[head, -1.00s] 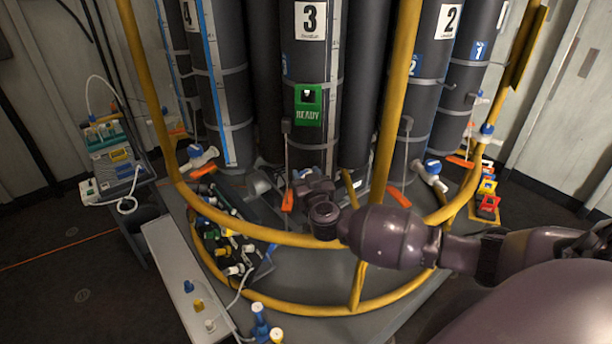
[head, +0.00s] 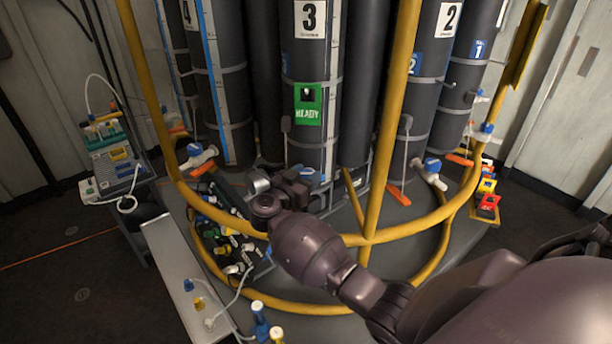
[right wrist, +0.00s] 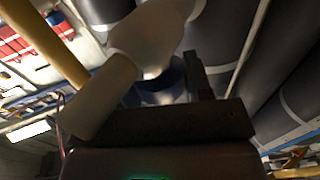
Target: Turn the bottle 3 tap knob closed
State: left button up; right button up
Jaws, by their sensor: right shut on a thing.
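Bottle 3 (head: 310,60) is a tall dark cylinder with a white "3" label and a green "READY" tag (head: 308,105). My right gripper (head: 297,178) is at the foot of this bottle, behind the yellow rail, and mostly hides the tap there. In the right wrist view, a white tap body (right wrist: 145,40) with a blue knob (right wrist: 170,77) lies at my right gripper (right wrist: 172,92). The dark jaws are shut on the blue knob and partly cover it. The knob's exact angle cannot be told. My left gripper is not in view.
Yellow rails (head: 330,238) ring the bottles, with an upright post (head: 392,110) right of my gripper. Similar blue-knobbed taps stand at left (head: 197,156) and right (head: 432,170). A bin of small parts (head: 225,240) and a narrow bench (head: 180,270) are at left.

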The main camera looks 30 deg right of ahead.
jog(key=shift+m+g+h, duration=0.4)
jog(key=shift+m+g, duration=0.2)
jog(key=shift+g, duration=0.3)
jog(key=o, duration=0.9)
jog(key=b+v, duration=0.1)
jog(key=v, duration=0.9)
jog(key=shift+a, duration=0.4)
jog(key=shift+m, duration=0.3)
